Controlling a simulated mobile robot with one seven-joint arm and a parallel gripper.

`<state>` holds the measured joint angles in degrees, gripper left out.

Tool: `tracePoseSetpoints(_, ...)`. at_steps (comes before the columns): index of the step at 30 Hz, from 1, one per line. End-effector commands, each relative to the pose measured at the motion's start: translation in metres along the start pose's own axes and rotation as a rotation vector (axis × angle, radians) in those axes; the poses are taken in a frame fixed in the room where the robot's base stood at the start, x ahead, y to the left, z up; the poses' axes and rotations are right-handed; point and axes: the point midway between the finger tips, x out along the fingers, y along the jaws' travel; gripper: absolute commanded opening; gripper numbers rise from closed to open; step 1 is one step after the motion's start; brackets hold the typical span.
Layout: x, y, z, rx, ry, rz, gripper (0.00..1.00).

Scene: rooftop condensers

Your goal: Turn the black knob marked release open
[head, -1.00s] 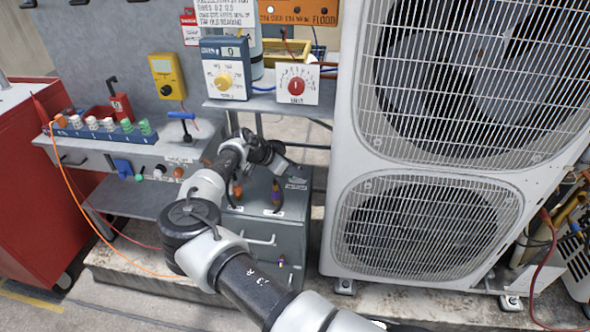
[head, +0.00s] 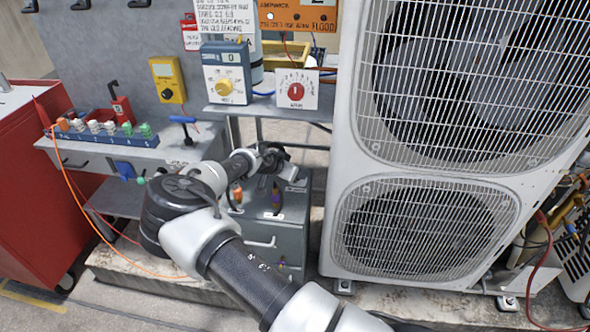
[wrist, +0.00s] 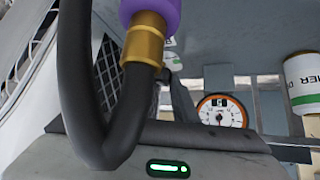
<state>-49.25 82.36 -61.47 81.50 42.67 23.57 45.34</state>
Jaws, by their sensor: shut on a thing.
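My gripper (head: 274,158) is at the top of the grey cabinet (head: 292,235), beside the tall condenser. It is shut on a small dark part, which I take for the black knob; the gripper and arm hide it in the head view. The knob's marking and angle cannot be read. In the wrist view, a purple fitting with a brass collar (wrist: 144,45) and a looping black hose (wrist: 125,110) cover much of the left side.
A white-faced gauge with an orange ring (wrist: 221,112) and a white canister (wrist: 304,82) show in the wrist view. The condenser (head: 425,215) stands close on the right. A shelf above holds a blue meter (head: 226,75) and a red-dial box (head: 296,90).

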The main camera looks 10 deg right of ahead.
Motion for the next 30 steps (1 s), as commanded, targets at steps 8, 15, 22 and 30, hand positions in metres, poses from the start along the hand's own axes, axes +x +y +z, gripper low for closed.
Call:
tracePoseSetpoints(8,-0.0006,0.0056,-0.0032,-0.169,-0.006,-0.184,0.03)
tracePoseSetpoints(15,0.0028,0.0078,-0.0029,-0.311,-0.001,-0.325,0.03)
tracePoseSetpoints(22,0.0032,0.0080,-0.0035,-0.410,0.003,-0.421,0.03)
tracePoseSetpoints(30,0.0026,0.0082,-0.0034,-0.470,0.003,-0.475,0.03)
